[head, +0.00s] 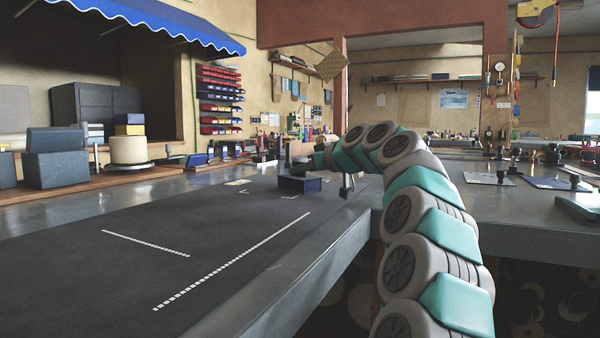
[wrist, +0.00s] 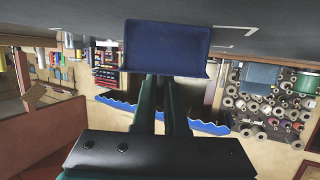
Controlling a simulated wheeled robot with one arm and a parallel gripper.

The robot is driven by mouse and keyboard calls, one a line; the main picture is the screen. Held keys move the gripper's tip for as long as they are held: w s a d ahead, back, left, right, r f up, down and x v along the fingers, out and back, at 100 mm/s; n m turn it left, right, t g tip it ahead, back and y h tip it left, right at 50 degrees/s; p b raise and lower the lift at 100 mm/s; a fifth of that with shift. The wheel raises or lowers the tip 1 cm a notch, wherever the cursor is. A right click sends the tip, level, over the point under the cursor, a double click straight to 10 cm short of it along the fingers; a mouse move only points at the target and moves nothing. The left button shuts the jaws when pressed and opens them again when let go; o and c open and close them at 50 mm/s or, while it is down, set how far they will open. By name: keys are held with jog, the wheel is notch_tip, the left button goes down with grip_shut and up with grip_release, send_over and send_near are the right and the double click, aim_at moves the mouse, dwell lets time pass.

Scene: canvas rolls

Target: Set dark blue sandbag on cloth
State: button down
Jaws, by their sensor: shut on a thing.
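The dark blue sandbag (head: 300,185) looks like a small block at the far part of the dark bench top. It also shows large in the wrist view (wrist: 166,45), at the ends of my fingers. My gripper (head: 303,167) is shut on the sandbag; its two dark fingers reach up to it in the wrist view (wrist: 165,80). I cannot tell whether the sandbag touches the surface below. A dark grey, cloth-like covering (head: 130,275) lies over the bench, with white dashed lines and corner marks near the sandbag.
A bare metal bench edge (head: 290,280) runs along the right of the covering. Blue-grey boxes (head: 57,168) and a cream roll (head: 129,150) stand on a wooden ledge at left. The near part of the covering is clear.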

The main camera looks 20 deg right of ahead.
dwell(0.3)
jog(key=shift+f, duration=0.2)
jog(key=c, duration=1)
grip_release()
jog(key=shift+o, duration=0.2)
jog(key=shift+r, duration=0.15)
jog(key=v, duration=1.2)
